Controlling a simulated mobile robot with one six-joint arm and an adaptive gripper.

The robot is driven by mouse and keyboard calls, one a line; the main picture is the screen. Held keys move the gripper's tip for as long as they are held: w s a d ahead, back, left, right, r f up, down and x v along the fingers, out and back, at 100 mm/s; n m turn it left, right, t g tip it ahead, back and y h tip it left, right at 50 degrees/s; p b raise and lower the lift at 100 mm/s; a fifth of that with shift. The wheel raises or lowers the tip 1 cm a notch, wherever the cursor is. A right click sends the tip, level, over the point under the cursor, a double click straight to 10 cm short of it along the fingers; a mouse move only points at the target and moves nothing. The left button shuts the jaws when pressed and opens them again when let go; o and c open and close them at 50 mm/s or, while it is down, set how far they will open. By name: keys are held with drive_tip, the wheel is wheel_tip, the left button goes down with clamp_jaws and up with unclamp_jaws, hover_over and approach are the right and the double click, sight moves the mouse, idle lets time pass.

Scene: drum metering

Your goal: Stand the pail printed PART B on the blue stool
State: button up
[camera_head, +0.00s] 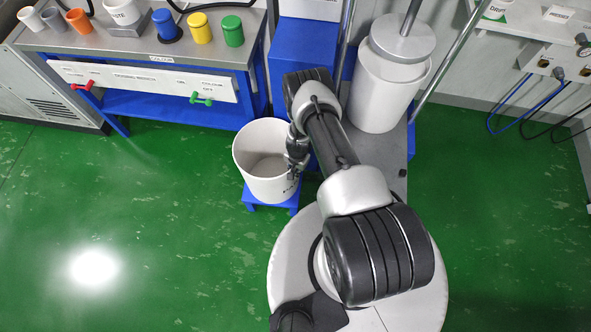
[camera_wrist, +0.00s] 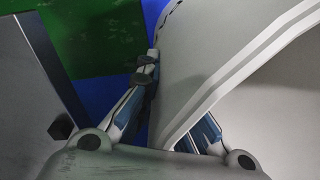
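A white open pail (camera_head: 262,160) is directly over the blue stool (camera_head: 251,199), upright or nearly so. From above I cannot tell whether its base rests fully on the seat. Only a scrap of dark print shows low on its right side and I cannot read it. My gripper (camera_head: 294,160) is at the pail's right rim. In the wrist view the pail wall (camera_wrist: 205,45) passes between my fingers, one outside against the wall and one inside, its tip hidden by the rim. The stool seat is mostly hidden by the pail.
A larger white drum (camera_head: 384,92) stands on a grey platform to the right, under a round plate and metal posts. A blue bench (camera_head: 150,45) with coloured cups is behind left. A blue cabinet (camera_head: 302,55) is behind the pail. Green floor is clear at left.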

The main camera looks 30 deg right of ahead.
drive_tip(key=o, duration=0.3)
